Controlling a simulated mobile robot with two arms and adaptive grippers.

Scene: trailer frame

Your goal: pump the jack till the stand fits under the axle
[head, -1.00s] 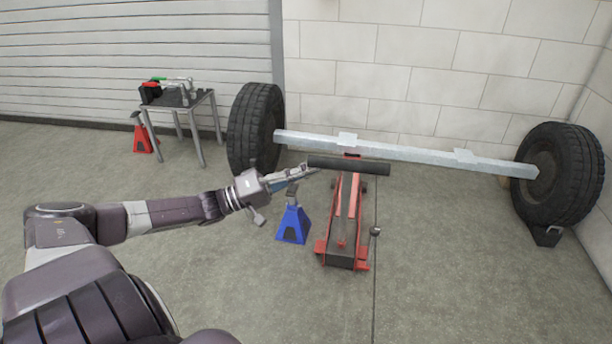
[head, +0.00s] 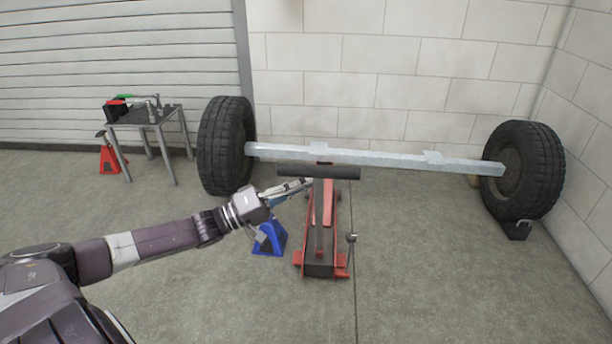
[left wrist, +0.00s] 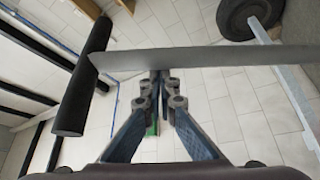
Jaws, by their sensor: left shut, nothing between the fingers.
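The red floor jack (head: 330,205) stands under the middle of the pale axle (head: 390,158). Its grey handle shaft (head: 319,220) rises toward me to a black crossbar grip (head: 318,171). My left gripper (head: 308,183) is shut and empty, its tips just below the grip's left half, beside the shaft. In the left wrist view the shaft (left wrist: 230,57) crosses beyond the shut fingertips (left wrist: 158,80), with the grip (left wrist: 85,75) at left; contact is unclear. The blue stand (head: 268,242) is on the floor left of the jack, its top hidden behind my gripper. My right gripper is out of view.
Tires stand at the axle's left end (head: 225,145) and right end (head: 525,170), with a black chock (head: 517,230) by the right one. A small table (head: 150,118) with tools and a red stand (head: 109,158) are at back left. The front floor is clear.

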